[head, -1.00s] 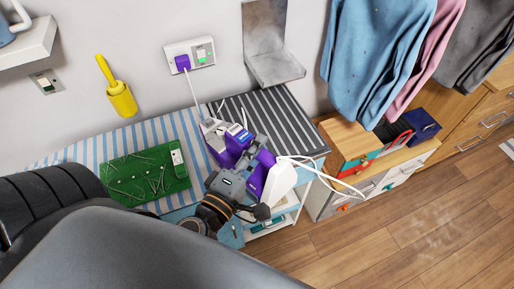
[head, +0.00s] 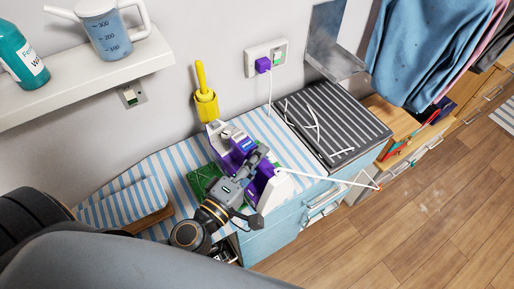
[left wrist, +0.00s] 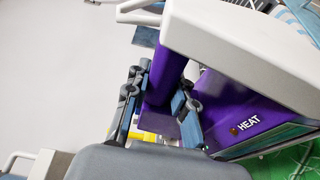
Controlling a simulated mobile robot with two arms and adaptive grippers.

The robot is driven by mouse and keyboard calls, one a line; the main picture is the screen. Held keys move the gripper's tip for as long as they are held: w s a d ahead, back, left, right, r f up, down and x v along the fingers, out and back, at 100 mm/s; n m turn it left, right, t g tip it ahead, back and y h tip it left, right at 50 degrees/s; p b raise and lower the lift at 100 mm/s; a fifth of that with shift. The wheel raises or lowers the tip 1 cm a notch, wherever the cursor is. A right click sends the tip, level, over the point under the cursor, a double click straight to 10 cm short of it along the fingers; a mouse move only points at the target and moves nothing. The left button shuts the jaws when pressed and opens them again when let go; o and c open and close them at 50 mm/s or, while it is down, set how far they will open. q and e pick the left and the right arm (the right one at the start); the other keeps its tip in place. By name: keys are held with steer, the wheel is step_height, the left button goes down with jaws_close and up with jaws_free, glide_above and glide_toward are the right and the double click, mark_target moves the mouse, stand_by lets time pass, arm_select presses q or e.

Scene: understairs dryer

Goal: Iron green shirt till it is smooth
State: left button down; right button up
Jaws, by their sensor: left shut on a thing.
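The green shirt (head: 203,181) lies on the blue-and-white striped board, mostly hidden behind the iron and my arm. Part of it also shows in the left wrist view (left wrist: 292,162). The purple and white iron (head: 227,140) is over the shirt; I cannot tell whether its sole touches the cloth. My left gripper (head: 250,168) is shut on the iron's purple handle. In the left wrist view, the fingers (left wrist: 157,100) sit on both sides of the handle, next to the iron's "HEAT" panel (left wrist: 245,125). My right gripper is not in view.
The striped board (head: 165,165) carries a folded striped pad at left. A purple plug (head: 264,65) is in the wall socket. A yellow holder (head: 206,104) is on the wall; a shelf (head: 85,75) is upper left.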

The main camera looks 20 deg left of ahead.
arm_select(q)
steer(key=shift+w+d+r+m+h, duration=0.2)
steer(key=shift+d+m+h, duration=0.2)
steer(key=shift+m+h, duration=0.15)
steer(key=shift+d+f+g, duration=0.15)
steer(key=shift+d+g, duration=0.1)
steer(key=shift+g, duration=0.05)
steer(key=shift+w+d+f+m+h, duration=0.1)
steer(key=shift+d+f+m+h, duration=0.05)
steer(key=shift+d+m+h, duration=0.15)
steer(key=shift+a+p, duration=0.1)
steer(key=shift+p, duration=0.3)
step_height(320, 180, down, 7)
steer(key=b, duration=0.6)
steer(key=shift+f+b, duration=0.35)
steer(key=shift+b, duration=0.05)
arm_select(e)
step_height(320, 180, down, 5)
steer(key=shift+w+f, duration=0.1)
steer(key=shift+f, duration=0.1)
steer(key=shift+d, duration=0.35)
